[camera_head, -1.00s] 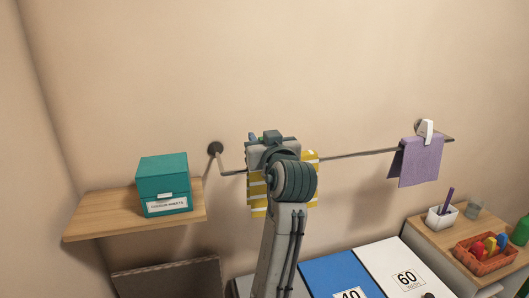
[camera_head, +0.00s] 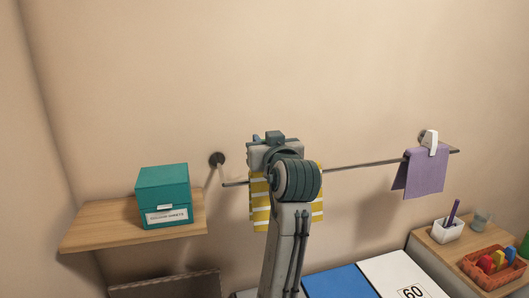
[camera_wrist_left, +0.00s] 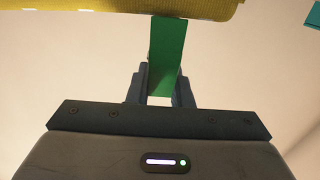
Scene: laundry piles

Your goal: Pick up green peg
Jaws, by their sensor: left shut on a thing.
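The green peg (camera_wrist_left: 167,48) shows in the left wrist view, upright between the two dark fingers of my left gripper (camera_wrist_left: 162,84), which is shut on it. Its far end meets the edge of a yellow cloth (camera_wrist_left: 90,7) in the picture; I cannot tell whether it touches the cloth. In the head view the yellow-and-white striped cloth (camera_head: 260,212) hangs on a rail (camera_head: 365,163), partly behind my left arm. My own wrist hides the fingers and peg there. My right gripper is not in view.
A purple cloth (camera_head: 425,174) hangs at the rail's right end under a white peg (camera_head: 430,138). A teal box (camera_head: 163,185) stands on a wooden shelf (camera_head: 95,232) at the left. An orange basket (camera_head: 480,278) and a white pen cup (camera_head: 447,231) stand at lower right.

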